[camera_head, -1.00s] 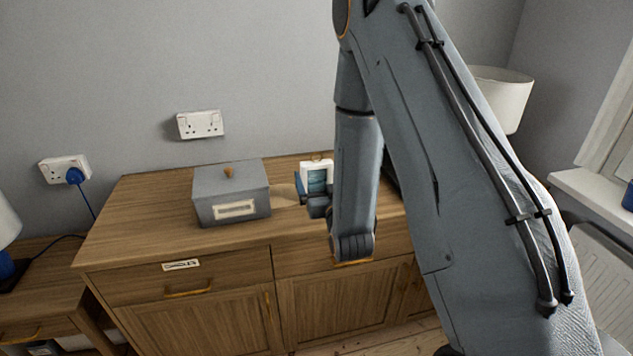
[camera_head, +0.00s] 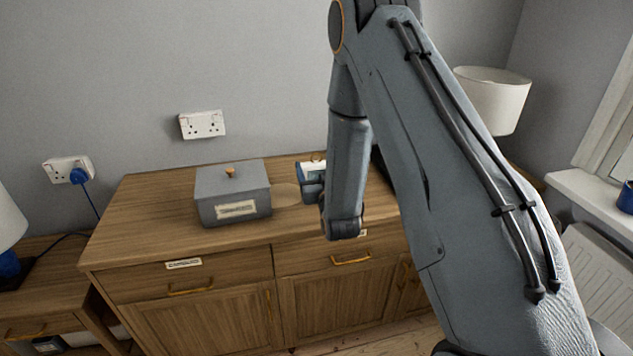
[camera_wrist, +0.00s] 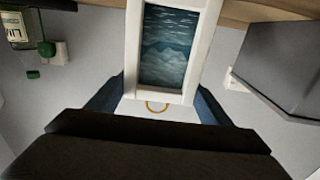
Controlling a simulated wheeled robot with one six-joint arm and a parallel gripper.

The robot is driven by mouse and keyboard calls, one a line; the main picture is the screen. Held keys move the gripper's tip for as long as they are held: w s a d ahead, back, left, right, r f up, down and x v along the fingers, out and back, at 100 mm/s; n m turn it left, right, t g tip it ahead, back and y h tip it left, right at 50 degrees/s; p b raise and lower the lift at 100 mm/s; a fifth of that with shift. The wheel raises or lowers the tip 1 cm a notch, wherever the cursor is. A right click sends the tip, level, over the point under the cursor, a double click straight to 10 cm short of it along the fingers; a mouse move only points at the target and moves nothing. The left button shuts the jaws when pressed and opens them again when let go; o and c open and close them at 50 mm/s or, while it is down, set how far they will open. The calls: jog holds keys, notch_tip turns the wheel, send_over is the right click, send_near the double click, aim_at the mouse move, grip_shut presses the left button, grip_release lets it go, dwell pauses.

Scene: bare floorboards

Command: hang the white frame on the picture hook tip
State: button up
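The white frame (camera_wrist: 190,70) holds a teal sea picture and has a small gold ring (camera_wrist: 156,106) at the edge near my gripper. In the wrist view the fingers of my gripper (camera_wrist: 160,108) are on either side of the frame's ring end, and it looks held between them. In the head view the frame (camera_head: 313,168) shows only in part, above the dresser top, beside my gripper (camera_head: 312,188); my arm hides some of it. The picture hook is not visible in either view.
A grey lidded box (camera_head: 232,193) with a label stands on the wooden dresser (camera_head: 150,205), left of my gripper. A white socket (camera_head: 202,124) is on the wall behind. A lamp (camera_head: 492,98) stands beyond my arm.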

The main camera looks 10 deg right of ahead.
jog(key=shift+c, duration=1)
jog(key=shift+r, duration=0.1)
jog(key=shift+r+b, duration=0.9)
jog(key=shift+r, duration=4.05)
